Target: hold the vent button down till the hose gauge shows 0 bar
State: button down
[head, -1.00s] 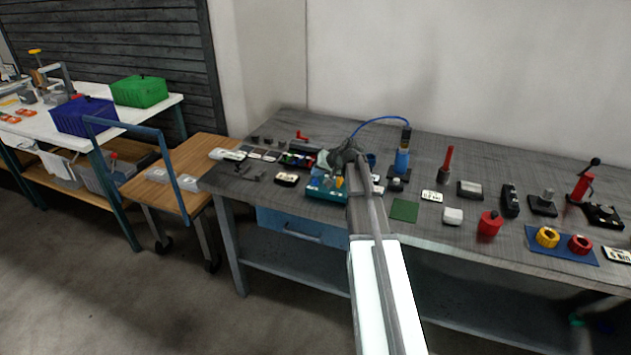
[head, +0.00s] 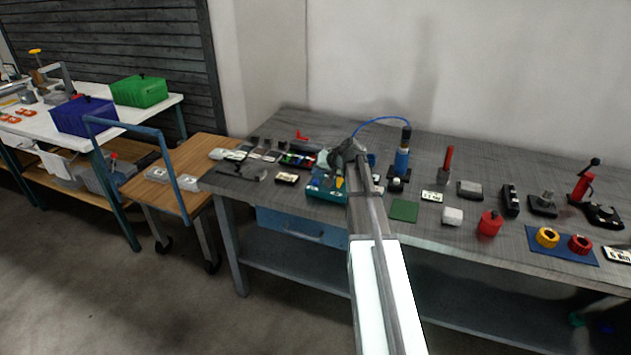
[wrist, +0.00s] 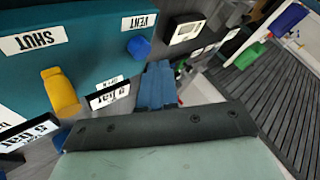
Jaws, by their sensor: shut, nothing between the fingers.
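A teal box (head: 322,190) stands on the grey bench, partly hidden by my arm in the head view. In the wrist view the box (wrist: 95,20) carries SHUT and VENT labels, a blue button (wrist: 139,47) beside the VENT label, and a yellow lever (wrist: 60,90). A small gauge display (wrist: 108,95) reads in bar; its digit is hard to make out. Another bar display (wrist: 28,132) is cut by the left edge. My gripper (wrist: 158,68) is shut and empty, its blue fingertips close to the blue button. They look apart from it; I cannot tell the depth.
A blue cylinder (head: 402,160) with a blue hose (head: 380,120) stands right of the box. A green mat (head: 404,210), a red container (head: 490,223) and other parts lie farther right. Small parts crowd the bench left of the box.

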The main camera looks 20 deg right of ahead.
jog(key=shift+s+f, duration=0.15)
jog(key=shift+f, duration=1.25)
dwell(2.4)
jog(key=shift+d, duration=0.25)
dwell(2.0)
jog(key=shift+r, duration=0.2)
jog(key=shift+d+r, duration=0.25)
jog(key=shift+r, duration=0.4)
jog(key=shift+a+r, duration=0.2)
jog(key=shift+r, duration=0.15)
jog(key=shift+r, duration=0.15)
jog(key=shift+a+r, duration=0.1)
jog(key=shift+r, duration=2.3)
